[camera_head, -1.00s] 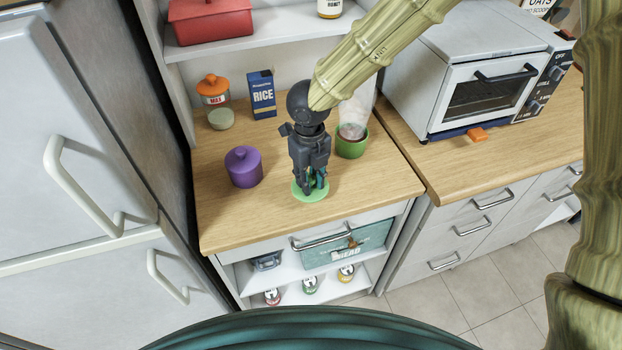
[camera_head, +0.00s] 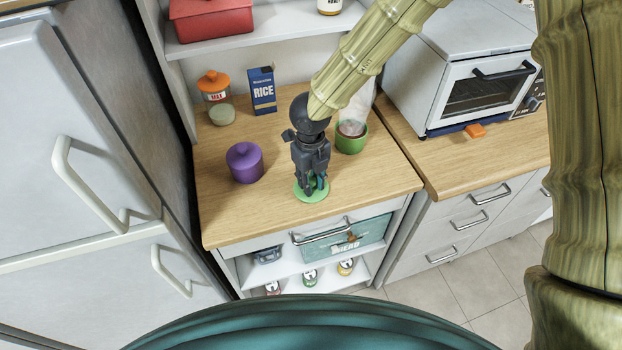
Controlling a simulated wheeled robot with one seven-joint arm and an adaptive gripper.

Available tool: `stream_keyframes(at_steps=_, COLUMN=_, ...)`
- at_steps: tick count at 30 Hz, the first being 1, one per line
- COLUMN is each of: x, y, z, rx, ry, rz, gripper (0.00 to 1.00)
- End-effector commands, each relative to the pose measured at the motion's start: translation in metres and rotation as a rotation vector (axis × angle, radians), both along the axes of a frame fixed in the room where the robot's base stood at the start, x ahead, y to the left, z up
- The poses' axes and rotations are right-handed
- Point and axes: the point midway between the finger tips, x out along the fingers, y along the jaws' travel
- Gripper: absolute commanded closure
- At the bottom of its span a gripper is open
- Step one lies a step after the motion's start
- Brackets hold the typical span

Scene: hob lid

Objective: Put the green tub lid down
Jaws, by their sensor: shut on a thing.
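The green tub lid (camera_head: 301,195) is a light green disc near the front edge of the wooden counter. My gripper (camera_head: 312,186) points down at it from above and is shut on it, with the fingers hiding the middle of the lid. The lid looks level and at or very near the counter top; I cannot tell whether it touches. The green tub (camera_head: 350,144) stands behind and to the right, with a steamy pale shape above it and a brownish content at its mouth.
A purple lidded pot (camera_head: 245,163) stands left of my gripper. An orange-lidded jar (camera_head: 214,95) and a blue rice box (camera_head: 262,91) are at the back. A white toaster oven (camera_head: 480,88) stands on the right counter. The counter (camera_head: 230,220) is bare at the front left.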

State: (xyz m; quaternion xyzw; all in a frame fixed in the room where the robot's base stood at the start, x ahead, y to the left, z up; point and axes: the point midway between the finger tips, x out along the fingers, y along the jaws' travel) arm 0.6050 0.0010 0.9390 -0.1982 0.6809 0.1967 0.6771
Motion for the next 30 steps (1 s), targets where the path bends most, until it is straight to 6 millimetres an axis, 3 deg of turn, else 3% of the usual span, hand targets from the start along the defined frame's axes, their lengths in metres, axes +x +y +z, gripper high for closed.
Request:
stream_keyframes(at_steps=1, x=0.0, y=0.0, z=-0.001, rx=0.0, ry=0.0, rz=0.0, gripper=0.75)
stream_keyframes(at_steps=5, x=0.0, y=0.0, z=-0.001, rx=0.0, ry=0.0, rz=0.0, gripper=0.55)
stream_keyframes(at_steps=19, x=0.001, y=0.0, z=0.008, rx=0.002, ry=-0.001, rz=-0.002, gripper=0.55)
stream_keyframes(at_steps=30, x=0.002, y=0.0, z=0.063, rx=0.003, ry=-0.003, rz=-0.002, gripper=0.55)
